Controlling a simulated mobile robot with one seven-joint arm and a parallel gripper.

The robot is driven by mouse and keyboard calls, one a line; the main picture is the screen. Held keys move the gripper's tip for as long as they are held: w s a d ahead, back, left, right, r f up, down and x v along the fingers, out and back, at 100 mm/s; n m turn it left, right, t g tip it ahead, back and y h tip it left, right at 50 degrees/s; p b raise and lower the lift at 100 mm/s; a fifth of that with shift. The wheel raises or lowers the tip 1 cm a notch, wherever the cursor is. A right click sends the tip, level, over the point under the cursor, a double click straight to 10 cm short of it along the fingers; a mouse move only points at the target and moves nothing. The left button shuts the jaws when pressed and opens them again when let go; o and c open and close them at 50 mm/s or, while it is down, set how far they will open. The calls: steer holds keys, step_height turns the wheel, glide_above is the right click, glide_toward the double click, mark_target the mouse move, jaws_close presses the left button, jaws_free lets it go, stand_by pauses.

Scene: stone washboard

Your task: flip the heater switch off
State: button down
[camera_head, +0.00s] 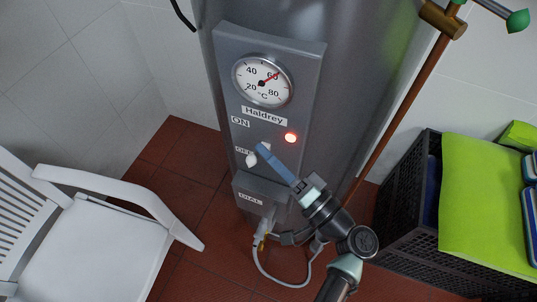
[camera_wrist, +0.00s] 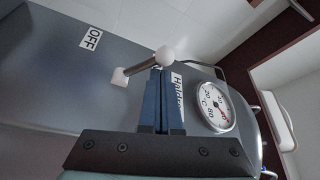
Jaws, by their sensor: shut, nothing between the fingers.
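The grey heater (camera_head: 225,60) stands upright with a control panel on its front. Its switch (camera_head: 251,160), a short metal lever with white ends, sits beside the OFF label (camera_head: 242,151), below the ON label (camera_head: 240,121).
A white chair (camera_head: 90,240) stands at the left. A black crate (camera_head: 400,200) with a green cloth (camera_head: 480,190) is at the right. A cable (camera_head: 275,280) hangs below the panel.

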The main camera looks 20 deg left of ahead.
steer(key=shift+s+f+n+b, duration=0.2)
steer(key=shift+f+n+b, duration=0.3)
steer(key=shift+b, duration=0.9)
steer(key=f+n+g+y+b, duration=0.1)
steer(key=n+b, duration=0.3)
steer(key=b, duration=0.5)
steer(key=f+n+g+y+b, duration=0.2)
steer(key=n+b, duration=0.2)
steer(key=b, duration=0.5)
steer(key=s+f+n+g+y+b, duration=0.1)
steer(key=n+g+b, duration=0.1)
steer(key=n+b, duration=0.3)
steer(key=shift+f+y+b, duration=0.35)
steer(key=shift+y+b, duration=0.05)
steer(key=shift+b, duration=1.5)
steer(key=shift+w+b, duration=0.1)
steer(key=shift+b, duration=0.5)
